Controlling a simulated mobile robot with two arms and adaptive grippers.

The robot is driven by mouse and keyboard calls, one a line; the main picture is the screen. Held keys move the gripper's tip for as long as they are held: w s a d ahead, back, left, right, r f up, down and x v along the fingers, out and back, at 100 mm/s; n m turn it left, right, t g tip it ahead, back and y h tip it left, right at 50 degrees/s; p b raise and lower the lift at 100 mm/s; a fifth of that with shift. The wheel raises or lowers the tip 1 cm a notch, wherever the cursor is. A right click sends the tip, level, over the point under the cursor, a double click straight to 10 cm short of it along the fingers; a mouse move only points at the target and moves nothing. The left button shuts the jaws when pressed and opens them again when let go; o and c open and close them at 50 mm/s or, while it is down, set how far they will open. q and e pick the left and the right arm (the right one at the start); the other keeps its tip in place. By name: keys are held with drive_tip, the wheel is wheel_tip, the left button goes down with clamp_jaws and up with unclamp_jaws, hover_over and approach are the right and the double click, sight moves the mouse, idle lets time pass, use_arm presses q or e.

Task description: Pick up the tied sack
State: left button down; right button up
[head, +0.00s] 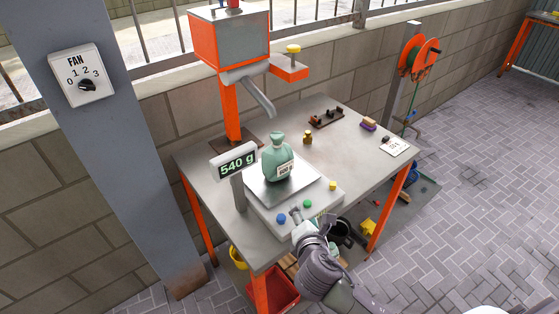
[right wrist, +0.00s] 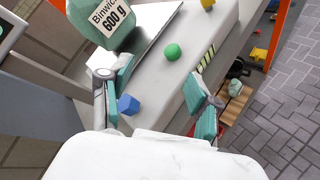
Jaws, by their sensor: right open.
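The tied sack (head: 277,163) is pale green with a knotted neck and a white label. It stands upright on the metal plate of the scale (head: 254,184), whose display (head: 237,163) reads 540 g. In the right wrist view the sack (right wrist: 88,22) is at the upper left, its top cut off, and its label reads 600 g. My right gripper (head: 297,214) is at the scale's front edge, in front of the sack and apart from it. In the right wrist view its teal-padded fingers (right wrist: 164,92) are spread and empty. My left gripper is not in view.
Blue (head: 281,218), green (head: 307,204) and yellow (head: 333,186) knobs line the scale's front. A spout (head: 259,95) hangs behind the sack. A small brown bottle (head: 308,137) and a brush (head: 369,124) stand further back. The table's right part is mostly clear.

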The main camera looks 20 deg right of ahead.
sight(278, 145)
drive_tip(key=w+a+r+n+t+y, duration=0.1)
drive_tip(key=w+a+r+n+t, duration=0.2)
drive_tip(key=w+r+n+t, duration=0.5)
drive_tip(key=w+n+g, duration=0.1)
drive_tip(key=w, duration=0.1)
drive_tip(key=w+r+n+g+p, duration=0.1)
drive_tip(key=w, duration=0.1)
drive_tip(key=w+d+n+g, duration=0.1)
drive_tip(key=w, duration=0.1)
drive_tip(key=shift+r, duration=0.15)
drive_tip(key=shift+w+r+p, duration=0.1)
drive_tip(key=shift+w+p, duration=0.1)
drive_tip(key=shift+p, duration=0.1)
drive_tip(key=w, duration=0.3)
drive_tip(key=shift+w+d+r+p, duration=0.15)
drive_tip(key=shift+w+d+p, duration=0.1)
drive_tip(key=shift+d+p, duration=0.15)
drive_tip(key=shift+w, duration=0.55)
clamp_jaws()
